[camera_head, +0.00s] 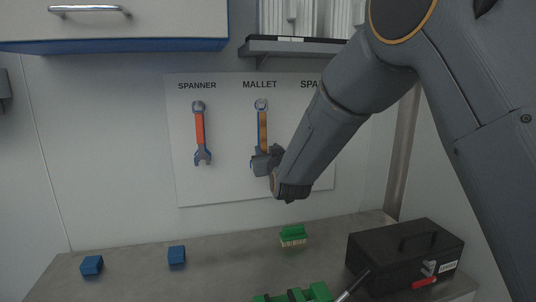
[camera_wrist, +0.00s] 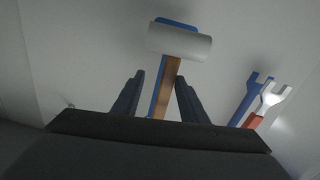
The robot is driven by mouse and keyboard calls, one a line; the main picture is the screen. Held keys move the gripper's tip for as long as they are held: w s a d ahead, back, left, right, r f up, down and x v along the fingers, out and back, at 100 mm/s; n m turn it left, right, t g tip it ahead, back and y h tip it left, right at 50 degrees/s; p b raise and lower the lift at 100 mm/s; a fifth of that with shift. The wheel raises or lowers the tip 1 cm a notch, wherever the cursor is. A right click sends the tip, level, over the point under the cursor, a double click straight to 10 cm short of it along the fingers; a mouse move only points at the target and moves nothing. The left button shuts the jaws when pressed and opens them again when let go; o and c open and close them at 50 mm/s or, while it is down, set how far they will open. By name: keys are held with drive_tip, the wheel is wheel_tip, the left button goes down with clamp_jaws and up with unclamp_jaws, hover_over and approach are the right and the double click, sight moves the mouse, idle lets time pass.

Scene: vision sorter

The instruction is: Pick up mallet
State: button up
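The mallet has a brown handle with blue beside it and hangs on the white wall board under the MALLET label in the head view (camera_head: 263,132). Its lower end is hidden behind my gripper (camera_head: 266,160). The wrist view shows the mallet's pale, cylindrical head (camera_wrist: 180,43) and its handle. There my gripper (camera_wrist: 160,76) is open, with one dark finger on each side of the handle. Gaps show between the fingers and the handle. How far the fingers reach in depth is unclear.
A red-handled spanner (camera_head: 199,132) hangs left of the mallet. Below, the grey bench (camera_head: 215,265) carries two blue blocks (camera_head: 92,265), a green brush (camera_head: 293,236) and a black toolbox (camera_head: 405,255). A shelf (camera_head: 300,46) and cabinet (camera_head: 140,25) are above.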

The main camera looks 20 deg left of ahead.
clamp_jaws()
drive_tip(key=shift+r, duration=0.1)
